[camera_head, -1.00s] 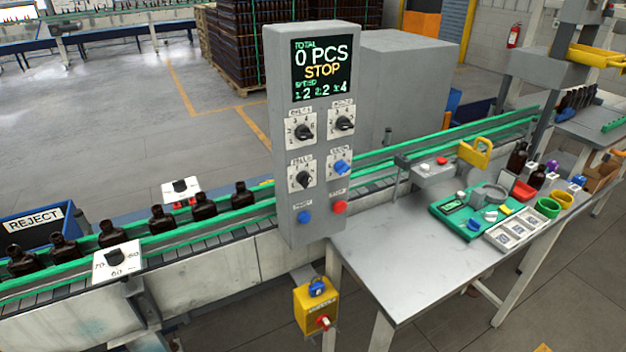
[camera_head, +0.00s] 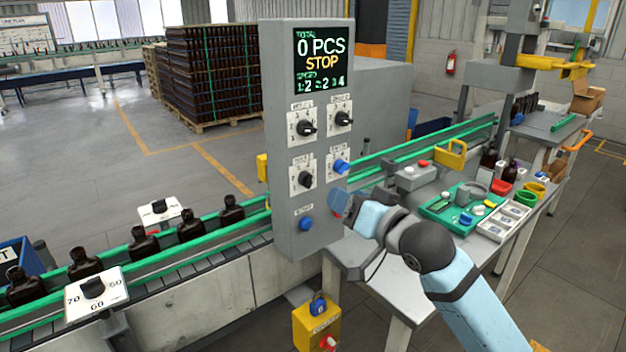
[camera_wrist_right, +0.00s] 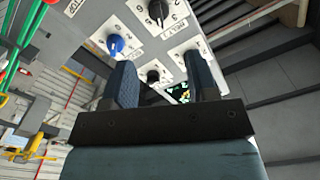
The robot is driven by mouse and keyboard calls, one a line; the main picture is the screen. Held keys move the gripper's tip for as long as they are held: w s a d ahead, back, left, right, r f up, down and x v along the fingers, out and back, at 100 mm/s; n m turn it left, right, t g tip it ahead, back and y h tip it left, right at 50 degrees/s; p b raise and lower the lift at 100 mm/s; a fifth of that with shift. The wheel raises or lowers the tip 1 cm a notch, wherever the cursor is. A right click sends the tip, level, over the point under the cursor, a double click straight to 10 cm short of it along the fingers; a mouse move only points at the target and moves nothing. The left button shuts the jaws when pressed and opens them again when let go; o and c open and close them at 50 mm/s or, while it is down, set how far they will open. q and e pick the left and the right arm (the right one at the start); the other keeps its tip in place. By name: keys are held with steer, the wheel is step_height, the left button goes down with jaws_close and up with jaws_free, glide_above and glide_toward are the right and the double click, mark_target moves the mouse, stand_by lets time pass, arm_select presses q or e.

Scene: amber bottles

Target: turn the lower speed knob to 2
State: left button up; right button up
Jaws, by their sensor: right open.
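The grey control panel (camera_head: 275,150) carries two rows of knobs on white dial plates. The lower row has a black knob (camera_head: 306,179) at left and a blue knob (camera_head: 341,167) at right; their labels are too small to read surely. In the right wrist view the lower black knob (camera_wrist_right: 157,10) and blue knob (camera_wrist_right: 116,45) show beyond the fingers. My right gripper (camera_head: 339,203) is in front of the panel's lower right, below the blue knob. In the right wrist view it (camera_wrist_right: 160,75) is open and empty, apart from the knobs. My left gripper is out of view.
Upper black knobs (camera_head: 306,128) sit beneath the display (camera_head: 320,60), which reads 0 PCS, STOP. A conveyor (camera_head: 200,262) with bottles runs behind; a cluttered table (camera_head: 395,285) stands right.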

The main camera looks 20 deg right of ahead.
mark_target(313, 179)
steer(key=p+x, duration=0.1)
steer(key=x, duration=1)
steer(key=shift+f, duration=0.1)
steer(key=shift+s, duration=0.1)
steer(key=c, duration=0.8)
